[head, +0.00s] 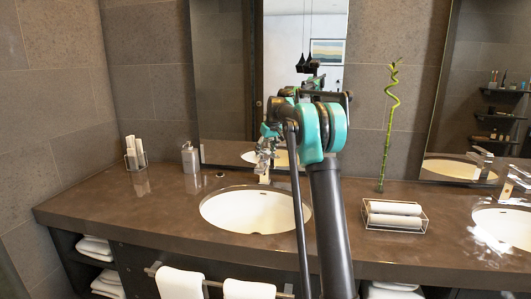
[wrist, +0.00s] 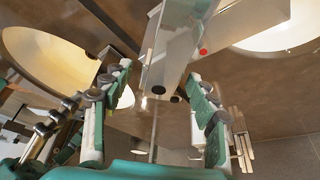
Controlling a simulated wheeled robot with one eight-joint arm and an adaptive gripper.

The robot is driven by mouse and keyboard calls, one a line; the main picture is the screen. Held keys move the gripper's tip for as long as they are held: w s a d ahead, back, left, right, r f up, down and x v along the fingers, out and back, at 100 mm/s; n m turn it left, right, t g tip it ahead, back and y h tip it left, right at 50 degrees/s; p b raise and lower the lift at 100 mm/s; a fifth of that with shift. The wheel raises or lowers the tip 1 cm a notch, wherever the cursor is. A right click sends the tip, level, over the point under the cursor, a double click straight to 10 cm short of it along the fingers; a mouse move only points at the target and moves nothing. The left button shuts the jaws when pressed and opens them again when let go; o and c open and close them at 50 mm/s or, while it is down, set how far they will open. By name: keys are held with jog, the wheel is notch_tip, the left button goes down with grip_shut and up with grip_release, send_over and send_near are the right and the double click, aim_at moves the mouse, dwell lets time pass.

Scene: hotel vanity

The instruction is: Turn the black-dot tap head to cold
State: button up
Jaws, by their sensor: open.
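The tap (head: 264,177) stands behind the left basin and is mostly hidden by my gripper (head: 266,150) in the head view. In the wrist view the metal tap head (wrist: 176,50) points in between the fingers of my gripper (wrist: 158,76). A black dot (wrist: 158,90) shows at its near end and a red dot (wrist: 203,51) on its side. The fingers are open, one on each side of the head, with visible gaps in the picture. Contact cannot be made out.
The left basin (head: 254,212) lies in front of the tap. A soap bottle (head: 189,158) and a holder (head: 135,154) stand to its left. A towel tray (head: 394,216) and a bamboo stalk (head: 386,130) are to the right. Another tap (head: 482,161) is farther right. The mirror (head: 226,80) is close behind.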

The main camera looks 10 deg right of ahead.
jog(key=v, duration=1.2)
jog(key=shift+s, duration=0.15)
